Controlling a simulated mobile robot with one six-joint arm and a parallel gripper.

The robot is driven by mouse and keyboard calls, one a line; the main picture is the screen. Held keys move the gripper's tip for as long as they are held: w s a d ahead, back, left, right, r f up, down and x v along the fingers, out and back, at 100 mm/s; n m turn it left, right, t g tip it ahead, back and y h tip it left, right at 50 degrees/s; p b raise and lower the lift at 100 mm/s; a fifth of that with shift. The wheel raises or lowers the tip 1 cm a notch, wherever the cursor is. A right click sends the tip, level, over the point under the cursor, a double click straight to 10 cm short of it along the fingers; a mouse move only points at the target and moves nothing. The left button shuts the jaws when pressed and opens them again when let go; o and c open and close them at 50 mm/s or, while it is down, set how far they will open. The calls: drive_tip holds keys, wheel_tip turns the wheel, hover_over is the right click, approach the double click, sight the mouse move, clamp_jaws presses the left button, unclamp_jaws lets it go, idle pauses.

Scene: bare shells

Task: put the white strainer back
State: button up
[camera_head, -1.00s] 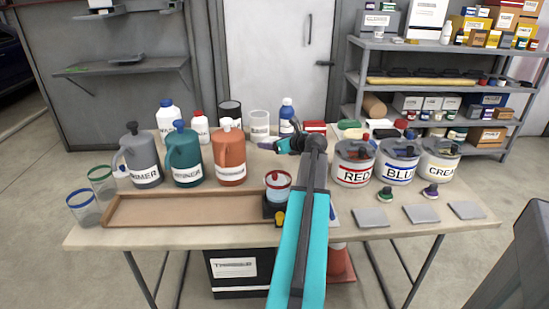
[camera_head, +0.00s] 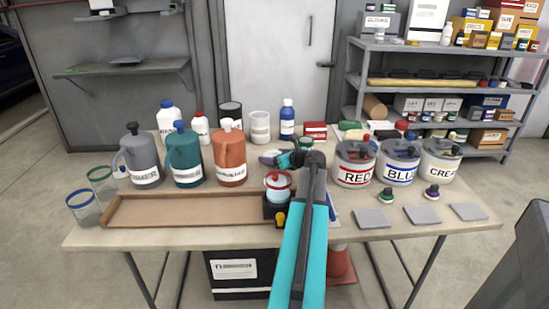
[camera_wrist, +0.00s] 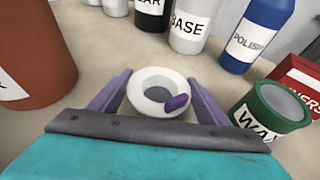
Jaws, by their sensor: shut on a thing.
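The white strainer (camera_wrist: 153,76) is a white ring-shaped piece with a dark round opening and a purple tab at its near right. In the wrist view it sits between the two purple fingers of my gripper (camera_wrist: 159,82), which are shut on it. In the head view my gripper (camera_head: 270,157) is over the table, in front of the orange jug's right side and behind the red-rimmed cup (camera_head: 278,194). The strainer is too small there to make out clearly. I cannot tell whether it touches the table.
An orange jug (camera_wrist: 30,55) stands left of my gripper, and a green WAX tin (camera_wrist: 272,112) stands close at the right. A BASE container (camera_wrist: 190,25) and a blue POLISH bottle (camera_wrist: 255,35) stand behind. A wooden tray (camera_head: 185,210) lies at the front left.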

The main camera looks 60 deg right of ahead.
drive_tip(key=shift+f, duration=0.2)
drive_tip(key=o, duration=1.1)
drive_tip(key=shift+d, duration=0.1)
drive_tip(key=shift+s+r, duration=0.15)
drive_tip(key=v, duration=1.1)
drive_tip(key=shift+s+r, duration=0.15)
drive_tip(key=shift+s, duration=0.1)
